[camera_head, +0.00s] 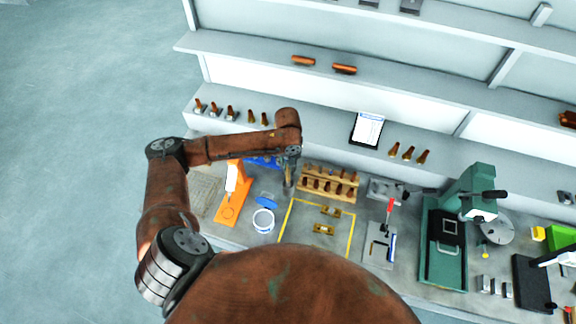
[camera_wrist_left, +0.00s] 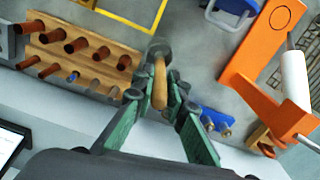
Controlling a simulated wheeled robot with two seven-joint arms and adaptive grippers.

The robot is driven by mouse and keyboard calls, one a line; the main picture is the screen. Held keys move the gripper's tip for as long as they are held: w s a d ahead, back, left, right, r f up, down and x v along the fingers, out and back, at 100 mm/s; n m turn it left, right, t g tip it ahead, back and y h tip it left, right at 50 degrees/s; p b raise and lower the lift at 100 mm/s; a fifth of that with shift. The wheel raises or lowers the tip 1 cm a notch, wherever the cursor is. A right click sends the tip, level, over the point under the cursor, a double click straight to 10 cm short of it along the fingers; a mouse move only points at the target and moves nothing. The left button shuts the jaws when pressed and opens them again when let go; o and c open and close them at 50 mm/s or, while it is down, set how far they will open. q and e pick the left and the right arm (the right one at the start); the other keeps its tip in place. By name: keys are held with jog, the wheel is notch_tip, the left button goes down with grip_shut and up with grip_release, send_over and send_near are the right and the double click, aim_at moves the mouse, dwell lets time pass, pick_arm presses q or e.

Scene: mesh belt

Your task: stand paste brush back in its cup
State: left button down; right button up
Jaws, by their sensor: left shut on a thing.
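The paste brush has a pale wooden handle (camera_wrist_left: 160,84) that shows between my left gripper's green fingers in the left wrist view. My left gripper (camera_wrist_left: 157,92) is shut on this handle. In the head view the left gripper (camera_head: 291,158) points down over the bench, just left of the wooden rack. A grey metal cup (camera_head: 288,187) stands directly below it; its grey rim (camera_wrist_left: 159,47) shows around the far end of the brush in the left wrist view. The bristles are hidden, and I cannot tell how deep they sit in the cup. My right gripper is not in view.
A wooden rack (camera_head: 329,194) with several brown pegs stands close on the right. An orange stand (camera_head: 228,210) and a white tub (camera_head: 263,222) with a blue lid are on the left. A yellow-outlined area (camera_head: 301,236) lies in front. A shelf (camera_head: 309,137) runs behind.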

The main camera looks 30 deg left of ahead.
pick_arm(q)
jog(key=shift+f+b, duration=0.3)
jog(key=shift+f, duration=1.4)
jog(key=c, duration=1.8)
grip_release()
jog(key=shift+c, duration=0.2)
notch_tip(320, 180, up, 12)
